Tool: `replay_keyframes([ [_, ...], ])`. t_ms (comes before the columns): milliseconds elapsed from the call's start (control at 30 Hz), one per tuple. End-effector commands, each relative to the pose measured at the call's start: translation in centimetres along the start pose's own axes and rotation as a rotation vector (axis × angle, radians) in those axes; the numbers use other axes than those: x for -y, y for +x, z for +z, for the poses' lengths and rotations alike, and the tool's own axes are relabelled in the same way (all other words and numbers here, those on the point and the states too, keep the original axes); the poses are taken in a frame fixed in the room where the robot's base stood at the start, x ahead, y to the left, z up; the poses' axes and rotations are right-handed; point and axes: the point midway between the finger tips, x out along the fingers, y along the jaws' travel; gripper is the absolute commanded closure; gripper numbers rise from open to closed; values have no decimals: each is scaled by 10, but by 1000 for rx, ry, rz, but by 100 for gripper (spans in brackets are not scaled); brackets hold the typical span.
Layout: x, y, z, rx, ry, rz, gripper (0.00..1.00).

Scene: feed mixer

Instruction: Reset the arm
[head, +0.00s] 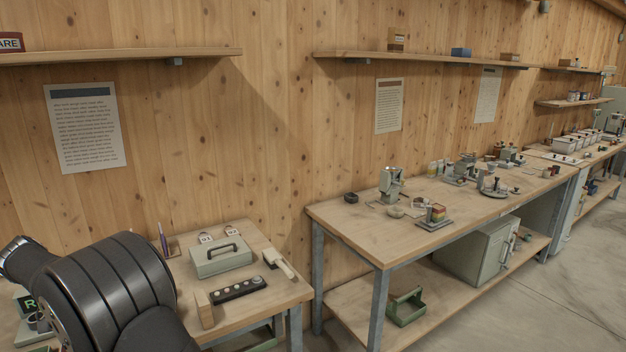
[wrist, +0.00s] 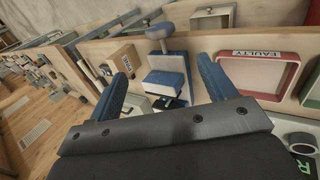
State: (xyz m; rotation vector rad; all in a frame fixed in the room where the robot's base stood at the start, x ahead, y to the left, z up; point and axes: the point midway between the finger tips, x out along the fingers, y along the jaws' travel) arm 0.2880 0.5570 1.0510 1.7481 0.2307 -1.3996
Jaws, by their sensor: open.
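My gripper (wrist: 164,65) shows in the wrist view with its two blue fingers wide apart and nothing between them. Beyond the fingers is a blue and white device (wrist: 165,82) with a round knob on top; I cannot tell the distance to it. In the head view my dark arm fills the lower left over the near bench, and my gripper does not show there.
A red-rimmed tray (wrist: 282,97) marked FAULTY is right of my gripper. The near bench (head: 240,312) holds a grey-green box (head: 216,262), a black strip with buttons (head: 238,290) and a wooden block (head: 204,310). A longer bench (head: 345,222) with small devices stands to the right.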

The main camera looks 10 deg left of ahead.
Motion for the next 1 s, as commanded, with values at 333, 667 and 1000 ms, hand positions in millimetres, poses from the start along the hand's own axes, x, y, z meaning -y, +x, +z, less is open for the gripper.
replay_keyframes([
  [333, -1, 72, 0, 3, 1, 2, 23],
  [667, -1, 139, 0, 3, 1, 2, 23],
  [1000, -3, 175, 0, -1, 5, -122, 23],
])
